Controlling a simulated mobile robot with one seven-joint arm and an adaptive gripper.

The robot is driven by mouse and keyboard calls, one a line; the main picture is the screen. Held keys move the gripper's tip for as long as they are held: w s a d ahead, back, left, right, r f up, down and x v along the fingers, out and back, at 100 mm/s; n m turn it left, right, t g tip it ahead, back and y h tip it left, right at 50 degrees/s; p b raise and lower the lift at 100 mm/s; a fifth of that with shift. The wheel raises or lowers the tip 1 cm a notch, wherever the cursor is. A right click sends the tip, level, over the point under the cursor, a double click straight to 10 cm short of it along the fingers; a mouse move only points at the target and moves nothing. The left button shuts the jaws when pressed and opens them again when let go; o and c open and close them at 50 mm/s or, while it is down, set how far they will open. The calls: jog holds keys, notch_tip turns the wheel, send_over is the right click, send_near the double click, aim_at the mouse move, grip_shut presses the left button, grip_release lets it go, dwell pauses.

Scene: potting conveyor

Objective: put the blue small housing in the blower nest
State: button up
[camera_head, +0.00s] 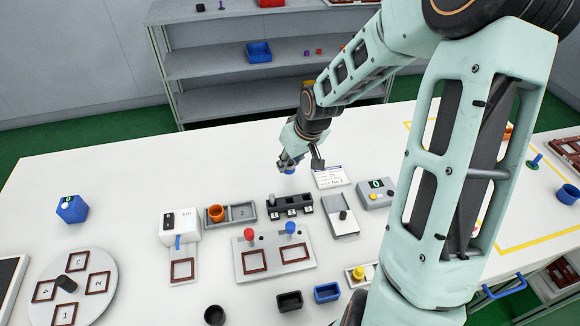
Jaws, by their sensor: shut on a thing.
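My gripper (290,163) is over the middle of the white table, above and behind the dark rack. It is shut on a small blue piece (289,170), which looks like the blue small housing, though the fingers hide most of it. The white unit marked AIR (180,224), which looks like the blower, stands to the left and nearer. Its nest, a brown square frame (182,270) on a white plate, lies in front of it and looks empty.
Beside the blower are an orange cup in a grey tray (243,213) and a dark rack (290,204). A fixture with red and blue knobs (273,257) stands right of the nest. A round dial plate (98,289) is at the left.

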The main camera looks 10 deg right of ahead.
jog(key=s+a+r+p, duration=0.3)
jog(key=s+r+p, duration=0.55)
jog(key=s, duration=0.45)
jog(key=w+d+r+m+h, duration=0.2)
jog(key=w+d+r+m, duration=0.15)
jog(key=w+r, duration=0.55)
jog(key=shift+w+a+f+m+b, duration=0.15)
jog(key=shift+w+f, duration=0.1)
jog(key=shift+f, duration=0.3)
jog(key=shift+w+f+m+b, duration=0.15)
jog(key=shift+w+f, duration=0.1)
jog(key=shift+f, duration=0.3)
jog(key=shift+w+a+f+m+b, duration=0.15)
jog(key=shift+w+f, duration=0.1)
jog(key=shift+f, duration=0.3)
